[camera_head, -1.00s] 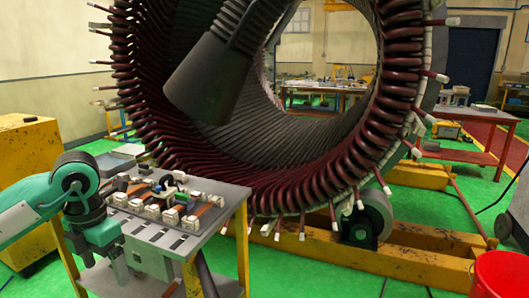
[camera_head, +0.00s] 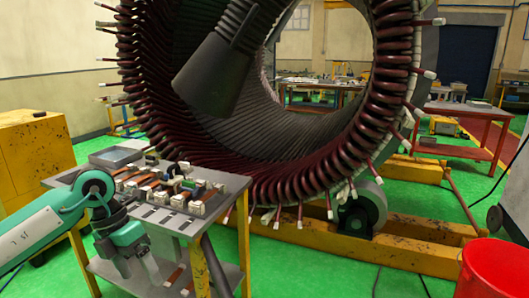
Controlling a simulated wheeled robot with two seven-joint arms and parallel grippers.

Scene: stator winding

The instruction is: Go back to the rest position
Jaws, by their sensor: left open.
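My left gripper (camera_head: 138,275) hangs in front of the near side of the work table (camera_head: 165,219), pointing down, with its two fingers apart and nothing between them. The teal left arm comes in from the left edge. The big stator (camera_head: 300,165) with dark red windings stands behind the table. My right gripper is not in view.
Connector blocks and small parts (camera_head: 165,190) lie on the table top beside a grey tray (camera_head: 117,156). A yellow cabinet (camera_head: 35,155) stands at left. Yellow beams (camera_head: 400,245) carry the stator. A red bucket (camera_head: 490,268) is at lower right. Green floor is clear in front.

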